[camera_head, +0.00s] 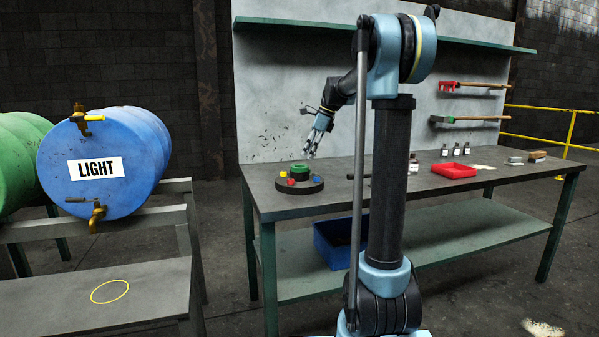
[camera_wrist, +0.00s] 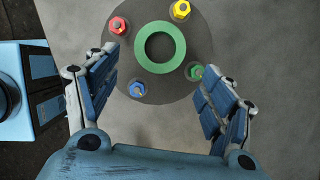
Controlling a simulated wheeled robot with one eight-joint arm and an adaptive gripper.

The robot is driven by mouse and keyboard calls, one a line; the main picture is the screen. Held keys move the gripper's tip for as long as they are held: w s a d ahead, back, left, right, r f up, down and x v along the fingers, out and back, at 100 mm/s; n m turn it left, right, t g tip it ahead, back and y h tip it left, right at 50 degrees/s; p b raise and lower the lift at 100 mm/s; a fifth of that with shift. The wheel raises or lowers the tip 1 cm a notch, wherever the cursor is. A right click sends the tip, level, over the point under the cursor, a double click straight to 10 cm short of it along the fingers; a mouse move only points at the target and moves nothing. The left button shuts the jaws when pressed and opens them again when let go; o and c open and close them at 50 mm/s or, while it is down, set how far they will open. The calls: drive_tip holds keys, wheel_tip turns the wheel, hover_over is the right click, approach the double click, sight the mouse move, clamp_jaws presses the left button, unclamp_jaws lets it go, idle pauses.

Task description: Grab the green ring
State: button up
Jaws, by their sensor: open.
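The green ring (camera_head: 299,169) sits on a dark round base (camera_head: 285,188) near the left end of the workbench. In the wrist view the green ring (camera_wrist: 140,48) lies flat on the dark disc (camera_wrist: 190,95), with its open centre showing the disc. My gripper (camera_head: 312,148) is above and slightly right of the ring in the head view. In the wrist view my gripper (camera_wrist: 160,78) is open and empty, its fingers spread to either side below the ring. The fingers appear apart from the ring.
A blue bin (camera_head: 335,245) is on the lower shelf.

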drive_tip(key=shift+x, duration=2.65)
drive_tip(key=shift+s+d, duration=0.1)
drive_tip(key=shift+d, duration=0.05)
drive_tip(key=c, duration=1.1)
